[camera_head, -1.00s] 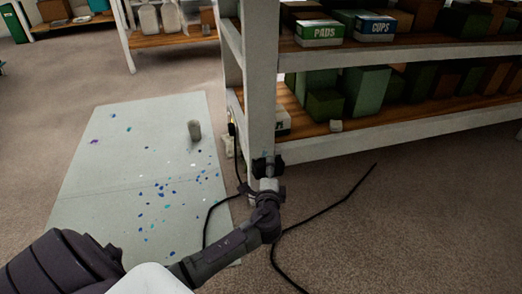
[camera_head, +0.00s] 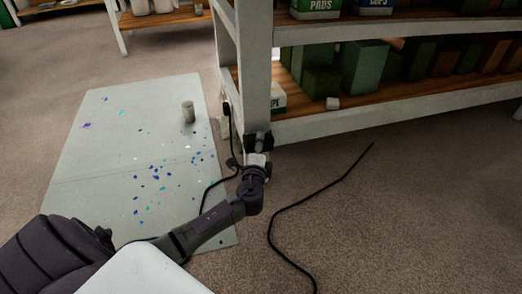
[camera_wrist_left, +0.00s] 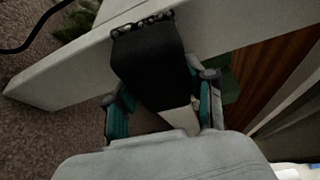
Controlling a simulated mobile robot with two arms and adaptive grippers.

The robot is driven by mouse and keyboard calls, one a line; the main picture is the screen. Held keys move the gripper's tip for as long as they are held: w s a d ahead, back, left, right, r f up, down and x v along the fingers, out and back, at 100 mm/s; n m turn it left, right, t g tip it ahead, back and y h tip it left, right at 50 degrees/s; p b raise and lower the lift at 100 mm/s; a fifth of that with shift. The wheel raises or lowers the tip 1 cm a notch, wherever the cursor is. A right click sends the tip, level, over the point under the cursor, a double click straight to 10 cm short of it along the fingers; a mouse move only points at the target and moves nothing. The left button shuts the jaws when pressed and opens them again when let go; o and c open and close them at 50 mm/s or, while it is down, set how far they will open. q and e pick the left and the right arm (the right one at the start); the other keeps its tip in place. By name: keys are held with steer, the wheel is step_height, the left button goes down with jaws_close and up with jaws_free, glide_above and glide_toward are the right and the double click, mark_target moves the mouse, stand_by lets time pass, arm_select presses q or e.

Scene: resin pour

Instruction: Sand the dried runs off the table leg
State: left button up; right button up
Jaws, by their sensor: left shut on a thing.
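The white table leg (camera_head: 257,75) stands upright at the near corner of the shelved table. In the left wrist view the leg (camera_wrist_left: 65,85) runs diagonally behind the gripper. My left gripper (camera_head: 258,143) is at the lower part of the leg. It is shut on a black block (camera_wrist_left: 148,62), which has a bumpy far edge and lies against or very close to the leg; contact cannot be told. Dried runs cannot be made out; the block and gripper cover part of the leg. My right gripper is out of view.
A black cable (camera_head: 318,198) lies on the carpet right of my arm. The lower shelf (camera_head: 390,107) holds several boxes. Open carpet lies at the front right.

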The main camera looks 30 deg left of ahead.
mark_target(269, 139)
arm_select(q)
steer(key=shift+w+a+b, duration=0.3)
steer(key=shift+w+a, duration=0.35)
steer(key=shift+a, duration=0.15)
stand_by(0.9)
steer(key=shift+w+d+b, duration=0.55)
steer(key=shift+w+d, duration=0.85)
steer(key=shift+w, duration=0.1)
steer(key=shift+a, duration=0.1)
steer(key=shift+s+a, duration=0.55)
steer(key=shift+a, duration=0.1)
steer(key=shift+s+a+p, duration=0.4)
steer(key=shift+s+a, duration=0.4)
steer(key=shift+a, duration=0.15)
steer(key=shift+s+d+p, duration=0.3)
steer(key=shift+s+d, duration=0.7)
steer(key=shift+d, duration=0.2)
steer(key=shift+s+d+p, duration=0.3)
steer(key=shift+s+d, duration=0.7)
steer(key=shift+d, duration=0.2)
